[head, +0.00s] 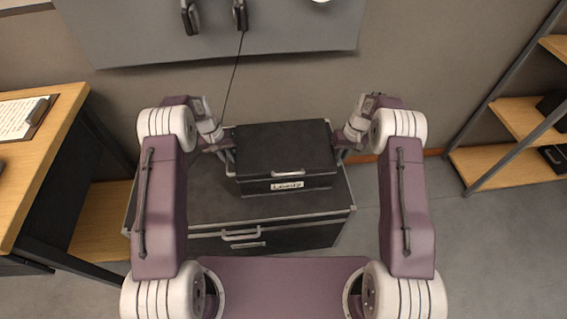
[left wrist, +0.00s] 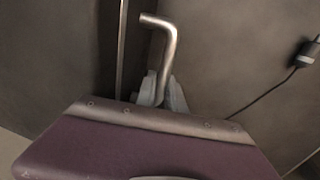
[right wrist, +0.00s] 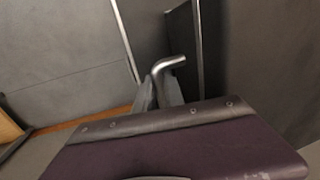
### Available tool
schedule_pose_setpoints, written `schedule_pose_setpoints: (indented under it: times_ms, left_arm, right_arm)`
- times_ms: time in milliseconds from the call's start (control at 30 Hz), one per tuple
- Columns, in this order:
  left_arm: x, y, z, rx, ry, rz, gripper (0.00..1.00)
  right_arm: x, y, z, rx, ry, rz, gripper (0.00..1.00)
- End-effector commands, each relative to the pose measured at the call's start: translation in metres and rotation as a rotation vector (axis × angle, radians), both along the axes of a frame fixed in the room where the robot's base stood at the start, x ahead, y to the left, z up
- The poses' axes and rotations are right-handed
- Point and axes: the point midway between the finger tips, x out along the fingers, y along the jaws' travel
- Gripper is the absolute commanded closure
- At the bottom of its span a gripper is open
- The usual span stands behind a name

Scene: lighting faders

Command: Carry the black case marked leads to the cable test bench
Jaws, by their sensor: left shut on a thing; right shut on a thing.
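The black case (head: 285,150) with a white label reading "Leads" is in the middle of the head view, level, with its lid shut. It is over a larger black chest (head: 210,207); I cannot tell whether it touches the chest top. My left gripper (head: 226,157) is shut on the case's left side handle, a bent metal bar (left wrist: 165,45). My right gripper (head: 341,155) is shut on the right side handle, which shows in the right wrist view (right wrist: 170,63). No bench in view is marked as the cable test bench.
A wooden table (head: 62,120) with a clipboard (head: 22,118) stands at the left. A wooden shelf unit (head: 510,165) stands at the right. A grey wall panel (head: 290,35) with a hanging cable (head: 234,80) is behind. Grey floor (head: 480,250) at the right front is clear.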

Motion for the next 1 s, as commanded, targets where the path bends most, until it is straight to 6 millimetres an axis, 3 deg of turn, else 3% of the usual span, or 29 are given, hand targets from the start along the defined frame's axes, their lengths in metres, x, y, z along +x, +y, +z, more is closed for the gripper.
schedule_pose_setpoints:
  times_ms: [433, 800, 1000]
  left_arm:
    - [0.002, 0.0, 0.007, 0.001, -0.006, 0.001, 1.0]
    - [0.002, 0.001, 0.046, 0.0, -0.005, 0.001, 1.0]
    - [0.001, 0.001, 0.054, 0.0, -0.005, 0.001, 1.0]
  right_arm:
    - [0.002, 0.0, 0.007, 0.0, -0.005, -0.001, 1.0]
    - [0.001, -0.001, 0.045, 0.0, -0.004, -0.001, 1.0]
    - [0.001, -0.001, 0.054, 0.0, -0.004, -0.001, 1.0]
